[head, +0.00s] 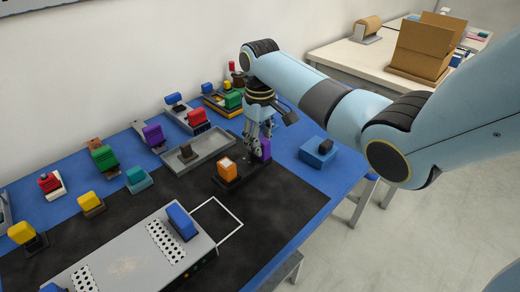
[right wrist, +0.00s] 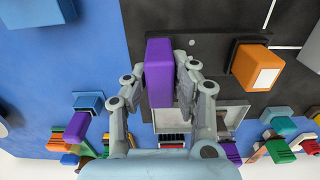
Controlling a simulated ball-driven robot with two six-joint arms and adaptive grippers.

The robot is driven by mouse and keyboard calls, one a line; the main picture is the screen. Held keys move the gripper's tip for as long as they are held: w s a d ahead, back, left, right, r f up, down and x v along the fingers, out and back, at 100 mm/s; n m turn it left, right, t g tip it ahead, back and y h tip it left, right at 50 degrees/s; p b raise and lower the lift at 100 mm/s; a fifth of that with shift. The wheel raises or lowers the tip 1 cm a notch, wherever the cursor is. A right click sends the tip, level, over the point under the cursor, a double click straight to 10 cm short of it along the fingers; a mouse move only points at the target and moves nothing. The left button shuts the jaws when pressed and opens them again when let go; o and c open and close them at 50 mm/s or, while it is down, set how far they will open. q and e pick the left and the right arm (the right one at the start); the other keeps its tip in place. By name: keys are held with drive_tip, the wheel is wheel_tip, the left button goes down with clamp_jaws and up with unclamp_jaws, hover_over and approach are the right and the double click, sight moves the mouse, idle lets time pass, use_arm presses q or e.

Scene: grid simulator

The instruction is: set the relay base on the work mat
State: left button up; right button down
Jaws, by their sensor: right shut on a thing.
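My right gripper (head: 262,144) is over the far right part of the black work mat (head: 300,205). It is shut on a purple block (head: 265,150). In the right wrist view, the purple block (right wrist: 159,72) sits between the two fingers (right wrist: 158,88). Its underside is hidden, so I cannot tell if it touches the mat. An orange block (head: 226,168) with a pale top label stands on a dark base beside it, also in the right wrist view (right wrist: 256,66). I cannot tell which part is the relay base. My left gripper is not in view.
A blue box (head: 319,152) stands to the right on the blue table. A grey perforated unit (head: 128,258) is in front. Several coloured blocks on bases line the back. The mat's right front is clear.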

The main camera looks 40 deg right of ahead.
drive_tip(key=shift+f, duration=1.25)
drive_tip(key=shift+f, duration=0.1)
drive_tip(key=c, duration=1.1)
unclamp_jaws()
drive_tip(key=shift+o, duration=0.2)
wheel_tip(320, 180, up, 12)
drive_tip(key=shift+r, duration=0.1)
drive_tip(key=shift+s, duration=0.15)
